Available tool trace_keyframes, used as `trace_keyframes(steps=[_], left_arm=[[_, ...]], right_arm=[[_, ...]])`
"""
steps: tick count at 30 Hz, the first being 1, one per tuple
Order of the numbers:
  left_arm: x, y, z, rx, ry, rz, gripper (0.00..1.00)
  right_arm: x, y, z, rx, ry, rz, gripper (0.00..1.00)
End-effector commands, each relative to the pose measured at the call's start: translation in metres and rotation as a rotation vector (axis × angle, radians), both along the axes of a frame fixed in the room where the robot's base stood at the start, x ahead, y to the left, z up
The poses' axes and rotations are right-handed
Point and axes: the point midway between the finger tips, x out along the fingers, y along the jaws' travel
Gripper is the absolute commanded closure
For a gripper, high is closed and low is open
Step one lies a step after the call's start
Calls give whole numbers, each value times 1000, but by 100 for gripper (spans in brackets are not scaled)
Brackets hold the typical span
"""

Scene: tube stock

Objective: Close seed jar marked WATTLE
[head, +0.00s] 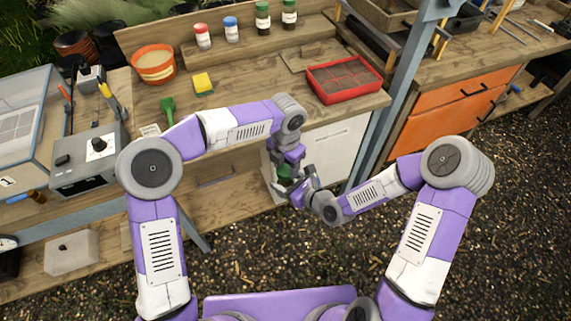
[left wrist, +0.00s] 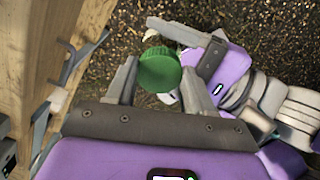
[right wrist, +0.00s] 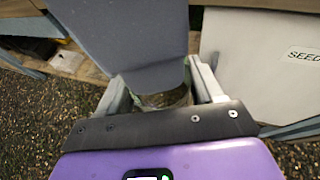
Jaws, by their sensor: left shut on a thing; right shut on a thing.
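A green lid (left wrist: 159,70) sits between the fingers of my left gripper (left wrist: 158,80), which is shut on it; the lid's green also shows in the head view (head: 284,172). My right gripper (right wrist: 163,93) is shut on a clear jar (right wrist: 163,98), of which only a small part shows between its fingers. A dark grey surface close to the camera hides the jar's upper part in the right wrist view. Both grippers meet in front of the bench. No name on the held jar is readable. I cannot tell whether the lid is seated on the jar.
Jars with red (head: 201,36), blue (head: 231,29) and green lids (head: 262,18) stand on the back shelf. A red tray (head: 344,80), yellow sponge (head: 203,83), green scoop (head: 168,108) and orange pot (head: 154,64) are on the bench. A white cupboard panel (head: 330,150) stands close behind the grippers.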

Motion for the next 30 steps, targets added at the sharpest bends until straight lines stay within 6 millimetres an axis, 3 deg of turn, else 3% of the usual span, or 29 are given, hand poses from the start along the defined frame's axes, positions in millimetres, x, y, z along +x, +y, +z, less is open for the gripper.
trace_keyframes(steps=[12,13,17,26,30], left_arm=[[0,0,1,0,-1,-80,75],[0,0,1,0,-1,-80,43],[0,0,1,0,-1,-79,23],[0,0,1,0,-1,-78,22],[0,0,11,0,-3,-77,22]], right_arm=[[0,0,0,-1,2,0,100],[0,0,0,-1,2,0,100],[0,0,0,-1,1,0,100],[0,0,0,0,-1,0,100],[0,0,1,0,-1,0,100]])
